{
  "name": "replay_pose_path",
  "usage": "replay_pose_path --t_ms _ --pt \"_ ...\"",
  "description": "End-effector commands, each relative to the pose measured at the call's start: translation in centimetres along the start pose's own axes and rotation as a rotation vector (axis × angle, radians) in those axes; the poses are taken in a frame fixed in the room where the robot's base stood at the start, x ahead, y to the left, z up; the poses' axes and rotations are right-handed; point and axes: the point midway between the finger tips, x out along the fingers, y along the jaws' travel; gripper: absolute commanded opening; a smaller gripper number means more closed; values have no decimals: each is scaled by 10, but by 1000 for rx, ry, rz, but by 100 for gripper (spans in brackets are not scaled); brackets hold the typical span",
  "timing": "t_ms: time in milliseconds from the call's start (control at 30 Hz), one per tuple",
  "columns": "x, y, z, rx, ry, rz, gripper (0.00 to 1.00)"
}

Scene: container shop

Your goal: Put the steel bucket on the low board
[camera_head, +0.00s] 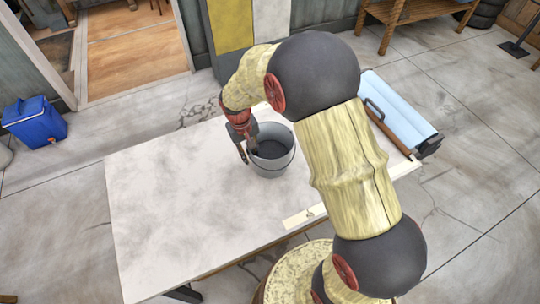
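A grey steel bucket (273,167) stands upright on the pale table top (170,215), near its far right side. My gripper (246,153) points down at the bucket's left rim. One dark finger shows outside the rim and the other seems to be at the inside, so the fingers appear to straddle the wall. Whether they are closed on it is too small to tell. A small flat cream piece (298,218) lies at the table's front right edge, partly near my arm; I cannot tell whether it is the low board.
A light blue roll (398,104) in a dark holder is at the table's right end, beyond my arm. A blue cooler (35,122) stands on the floor at left. The left half of the table is clear. A wooden bench (415,12) stands at the back right.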

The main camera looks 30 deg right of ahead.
Motion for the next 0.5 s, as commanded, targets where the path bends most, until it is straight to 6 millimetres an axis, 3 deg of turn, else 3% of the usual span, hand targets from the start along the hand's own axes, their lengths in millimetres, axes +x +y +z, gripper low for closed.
replay_pose_path --t_ms 333,500 --pt "32 0 0 0 -1 0 24" --pt "58 1 0 1 -2 0 24"
